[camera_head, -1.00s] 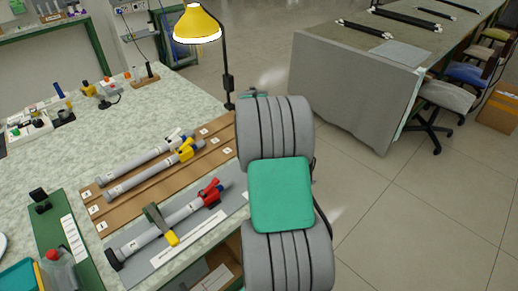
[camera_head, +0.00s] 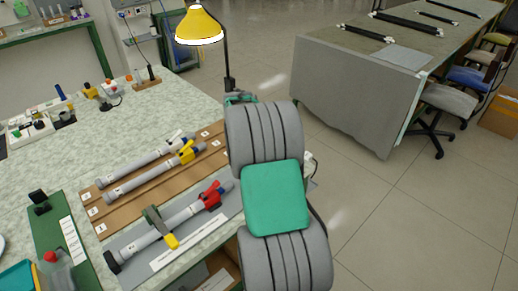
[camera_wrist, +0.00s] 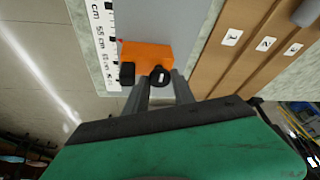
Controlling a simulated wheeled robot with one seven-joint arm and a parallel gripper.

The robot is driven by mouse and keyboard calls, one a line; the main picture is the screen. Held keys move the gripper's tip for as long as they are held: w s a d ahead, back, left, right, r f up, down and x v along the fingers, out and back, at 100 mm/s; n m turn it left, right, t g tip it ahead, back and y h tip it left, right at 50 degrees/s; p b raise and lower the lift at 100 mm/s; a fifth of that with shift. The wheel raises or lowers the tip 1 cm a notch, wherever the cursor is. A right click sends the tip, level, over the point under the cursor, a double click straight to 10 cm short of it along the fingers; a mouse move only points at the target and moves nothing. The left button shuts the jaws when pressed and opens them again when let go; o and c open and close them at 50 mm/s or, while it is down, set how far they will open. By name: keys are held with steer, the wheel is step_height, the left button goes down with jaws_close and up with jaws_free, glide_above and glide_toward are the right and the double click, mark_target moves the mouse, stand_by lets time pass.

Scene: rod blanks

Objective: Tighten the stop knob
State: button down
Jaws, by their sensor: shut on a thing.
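In the wrist view an orange stop block (camera_wrist: 147,58) sits on a grey board beside a centimetre scale (camera_wrist: 103,42). A round black stop knob (camera_wrist: 160,77) is on the block's near side, with another black piece (camera_wrist: 127,73) to its left. My gripper (camera_wrist: 161,84) has its two grey fingers on either side of the knob, shut on it. Their contact is partly hidden. In the head view my arm hides the gripper, the block and the knob.
Grey rods with a white, a yellow and a red clamp (camera_head: 211,196) lie left of my arm, two on a brown numbered rack (camera_head: 95,211). A yellow lamp (camera_head: 199,25) stands behind. Open floor lies right, before a grey-sided table (camera_head: 350,95).

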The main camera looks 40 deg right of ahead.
steer(key=c, duration=1.1)
jaws_free()
steer(key=shift+o, duration=0.2)
steer(key=shift+s, duration=0.1)
